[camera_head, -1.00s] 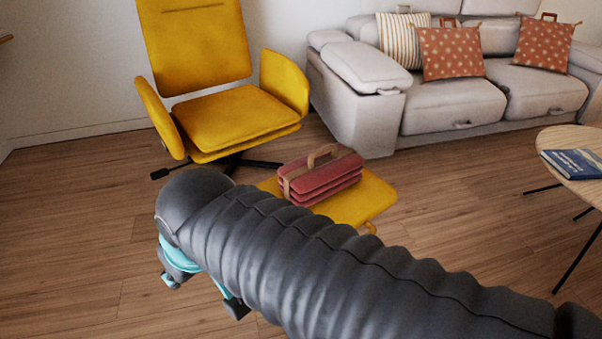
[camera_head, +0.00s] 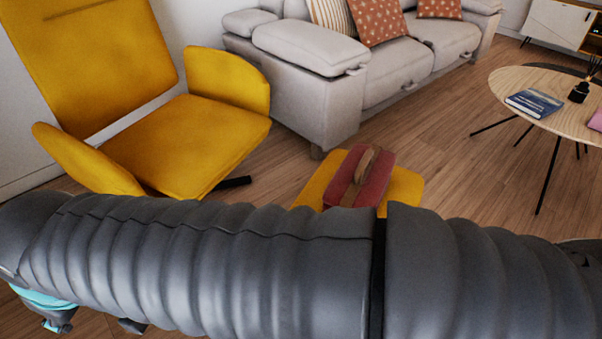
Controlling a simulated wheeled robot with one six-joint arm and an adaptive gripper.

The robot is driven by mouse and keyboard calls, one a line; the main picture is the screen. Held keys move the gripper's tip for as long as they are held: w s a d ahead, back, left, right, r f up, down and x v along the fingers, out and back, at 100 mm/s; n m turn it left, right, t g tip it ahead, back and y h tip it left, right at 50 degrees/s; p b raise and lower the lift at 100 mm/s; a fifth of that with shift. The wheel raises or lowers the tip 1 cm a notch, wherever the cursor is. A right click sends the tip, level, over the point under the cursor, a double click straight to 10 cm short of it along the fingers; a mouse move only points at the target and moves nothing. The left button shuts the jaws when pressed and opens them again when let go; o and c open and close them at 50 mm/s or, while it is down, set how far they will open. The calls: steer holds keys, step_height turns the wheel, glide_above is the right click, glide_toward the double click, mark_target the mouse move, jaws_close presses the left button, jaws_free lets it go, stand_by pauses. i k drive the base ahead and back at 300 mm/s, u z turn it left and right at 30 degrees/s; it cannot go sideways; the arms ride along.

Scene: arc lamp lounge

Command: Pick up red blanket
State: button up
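The red blanket (camera_head: 343,190) is folded in a stack with a tan strap and a handle (camera_head: 367,171) on top. It rests on a low yellow ottoman (camera_head: 407,190) in the middle of the view. My arm crosses the whole lower part of the picture and hides the lower part of the blanket and the near part of the ottoman. My gripper (camera_head: 88,328) shows only in part at the bottom left, well to the left of the blanket and apart from it. Its fingertips are spread with a gap between them, and nothing shows in it.
A yellow armchair (camera_head: 190,135) stands at the left, close to the ottoman. A grey sofa (camera_head: 310,100) with cushions stands behind. A round wooden table (camera_head: 556,115) with a blue book (camera_head: 535,102) stands at the right. Wooden floor (camera_head: 450,170) is clear between ottoman and table.

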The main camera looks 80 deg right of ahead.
mark_target(362, 179)
steer(key=i, duration=1.1)
steer(key=z, duration=3.1)
